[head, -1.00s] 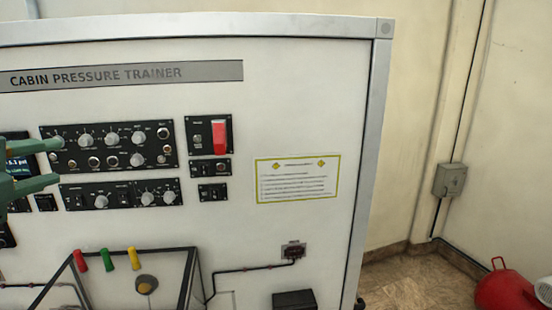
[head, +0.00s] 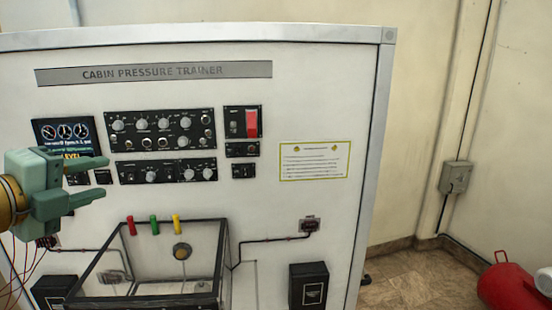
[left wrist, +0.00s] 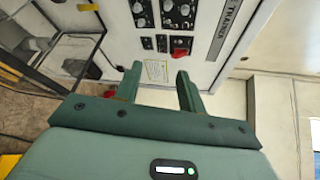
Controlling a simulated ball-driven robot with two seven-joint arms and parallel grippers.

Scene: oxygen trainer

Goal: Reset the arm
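My left gripper (head: 88,180) is green and comes in from the left edge of the head view, in front of the trainer panel. Its two fingers are apart with nothing between them. In the left wrist view the gripper (left wrist: 158,90) also shows spread fingers, with the panel beyond. The white cabin pressure trainer (head: 300,100) carries black control modules (head: 160,132) with knobs and a red switch cover (head: 252,124). The cover also shows in the left wrist view (left wrist: 181,46). A display (head: 66,136) is partly hidden behind the gripper. My right gripper is not in view.
A clear box (head: 205,255) with red, green and yellow clips (head: 154,224) sits low on the panel front. A black box (head: 309,286) is to its right. A red tank (head: 512,288) lies on the floor at right. The floor (head: 410,280) between is clear.

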